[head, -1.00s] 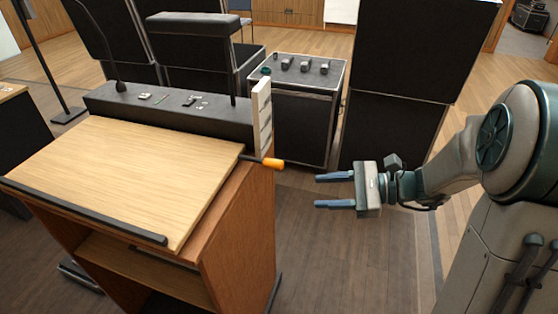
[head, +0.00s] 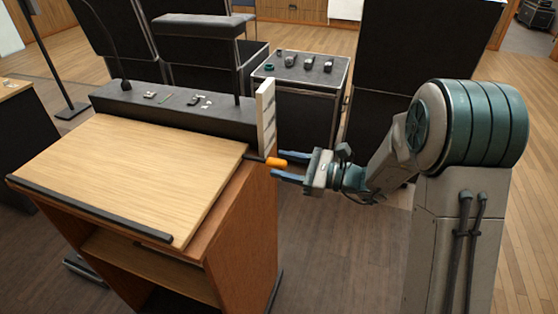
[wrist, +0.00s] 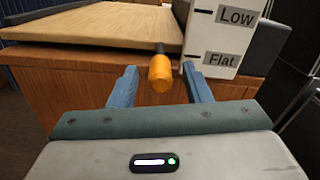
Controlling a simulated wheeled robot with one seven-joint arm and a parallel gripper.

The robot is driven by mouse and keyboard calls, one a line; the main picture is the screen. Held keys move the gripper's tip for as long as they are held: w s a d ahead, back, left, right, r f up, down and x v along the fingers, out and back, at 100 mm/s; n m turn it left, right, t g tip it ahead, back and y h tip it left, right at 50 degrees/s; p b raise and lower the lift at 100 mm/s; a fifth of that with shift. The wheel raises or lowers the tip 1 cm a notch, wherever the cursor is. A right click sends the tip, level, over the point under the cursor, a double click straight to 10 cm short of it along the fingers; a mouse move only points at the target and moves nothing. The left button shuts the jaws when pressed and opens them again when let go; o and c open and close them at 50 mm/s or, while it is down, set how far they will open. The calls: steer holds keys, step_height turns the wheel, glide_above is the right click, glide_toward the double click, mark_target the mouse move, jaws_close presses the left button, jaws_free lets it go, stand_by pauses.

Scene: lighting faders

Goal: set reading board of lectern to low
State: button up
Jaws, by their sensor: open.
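The lectern's wooden reading board (head: 130,170) slopes down toward a dark lip at its front edge. An orange handle (head: 277,162) on a dark rod sticks out from the board's right side; it also shows in the wrist view (wrist: 160,73). A white scale plate (head: 265,115) stands beside it; in the wrist view (wrist: 222,35) it reads "Low" above "Flat". The handle is just left of the "Flat" mark there. My gripper (head: 282,168) is open, with its blue fingers at the handle. In the wrist view the handle's end lies between the fingers, apart from both.
A dark console (head: 180,110) with small switches and a gooseneck runs along the lectern's back. A black equipment case (head: 300,95) with knobs and tall black cabinets (head: 400,80) stand behind. Floor (head: 340,250) right of the lectern is clear.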

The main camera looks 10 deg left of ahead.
steer(key=shift+w+a, duration=0.1)
steer(key=shift+a, duration=0.9)
